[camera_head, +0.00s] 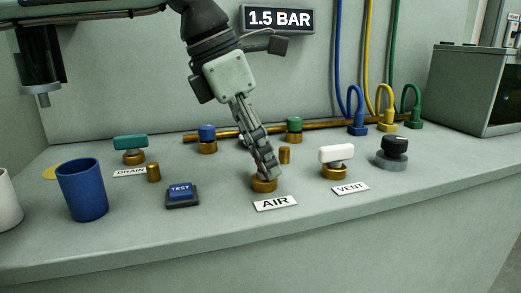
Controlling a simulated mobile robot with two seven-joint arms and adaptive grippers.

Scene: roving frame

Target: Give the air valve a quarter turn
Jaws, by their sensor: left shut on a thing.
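The air valve's brass base (263,185) stands on the bench behind the white AIR label (275,203). My left gripper (267,172) reaches down from above, and its fingers are shut on the air valve's handle, right over the brass base. The fingers hide the handle, so I cannot tell its colour or which way it points. My right gripper is not in view.
A white-handled VENT valve (337,155) and a black knob (395,147) stand to the right. A teal DRAIN valve (130,143), blue cup (82,190) and TEST button (181,192) are at left. A short brass post (285,156) is close behind the gripper.

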